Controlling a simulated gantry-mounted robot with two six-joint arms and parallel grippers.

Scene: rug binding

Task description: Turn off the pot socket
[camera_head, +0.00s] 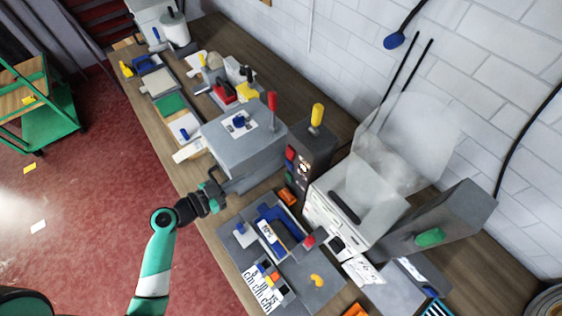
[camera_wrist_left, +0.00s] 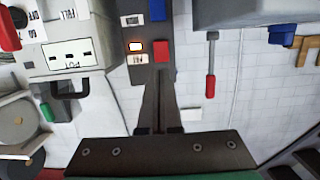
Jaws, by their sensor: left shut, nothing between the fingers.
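A dark control tower (camera_head: 312,140) with red and blue buttons on its front stands right of a grey box machine in the head view. In the left wrist view the dark panel (camera_wrist_left: 147,72) shows a lit switch (camera_wrist_left: 136,46), a red block and a blue block. My left gripper (camera_head: 216,186) is shut and empty, beside the lower front of the grey machine and left of the tower. In the left wrist view its fingers (camera_wrist_left: 159,84) point up toward the panel; contact is unclear. My right gripper is out of view.
The grey box machine (camera_head: 238,140) with a red-knobbed lever stands close to my left gripper. A white machine (camera_head: 352,205) with a clear hood stands right of the tower. A grey tray (camera_head: 240,255) with blue tools lies in front. Red floor is open at left.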

